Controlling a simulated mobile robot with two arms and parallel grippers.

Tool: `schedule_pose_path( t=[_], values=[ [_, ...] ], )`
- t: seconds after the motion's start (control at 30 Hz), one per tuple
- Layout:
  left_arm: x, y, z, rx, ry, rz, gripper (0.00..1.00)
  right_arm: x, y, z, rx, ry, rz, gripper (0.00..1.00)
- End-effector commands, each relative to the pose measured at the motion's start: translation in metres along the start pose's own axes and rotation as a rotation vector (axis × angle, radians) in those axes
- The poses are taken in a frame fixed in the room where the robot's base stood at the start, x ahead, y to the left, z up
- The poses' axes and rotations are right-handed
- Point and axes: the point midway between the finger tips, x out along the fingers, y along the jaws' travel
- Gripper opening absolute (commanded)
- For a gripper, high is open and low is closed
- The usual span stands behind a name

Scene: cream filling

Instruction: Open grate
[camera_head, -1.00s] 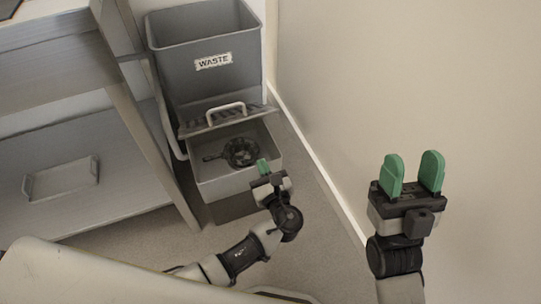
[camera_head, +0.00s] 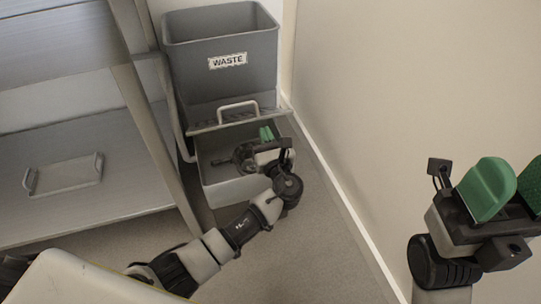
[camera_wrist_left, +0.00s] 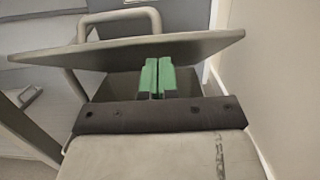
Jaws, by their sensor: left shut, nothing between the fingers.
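The grate (camera_head: 240,121) is a grey panel with a pale loop handle (camera_head: 238,111), tilted up at the back of the grey lower box (camera_head: 226,191). The box stands open in front. In the left wrist view the grate (camera_wrist_left: 205,44) spans the picture, with its handle (camera_wrist_left: 121,20) above. My left gripper (camera_head: 266,132) is shut and empty, over the box and just in front of the grate. Its green fingertips (camera_wrist_left: 160,62) are by the grate's lower edge; I cannot tell whether they touch. My right gripper (camera_head: 512,178) is open and empty at the right.
A grey bin labelled WASTE (camera_head: 223,45) stands behind the box. A dark pan (camera_head: 240,155) in the box is mostly hidden by my left gripper. A shelf unit (camera_head: 95,165) with a tray (camera_head: 64,176) is at left. A wall (camera_head: 420,75) closes the right side.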

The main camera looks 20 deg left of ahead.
Motion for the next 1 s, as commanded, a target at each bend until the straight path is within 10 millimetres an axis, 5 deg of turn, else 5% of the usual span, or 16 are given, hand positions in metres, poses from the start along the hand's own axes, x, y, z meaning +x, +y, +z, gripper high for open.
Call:
schedule_pose_path(
  t=[0.87, 1.0],
  values=[
    [0.013, 0.0, 0.016, 0.001, 0.016, -0.001, 0.0, 0.008, 0.0, -0.002, 0.0, 0.011, 0.0, 0.5],
    [0.016, 0.0, 0.021, 0.001, 0.034, 0.0, 0.0, -0.004, 0.001, -0.002, 0.005, -0.045, 0.017, 0.5]
  ],
)
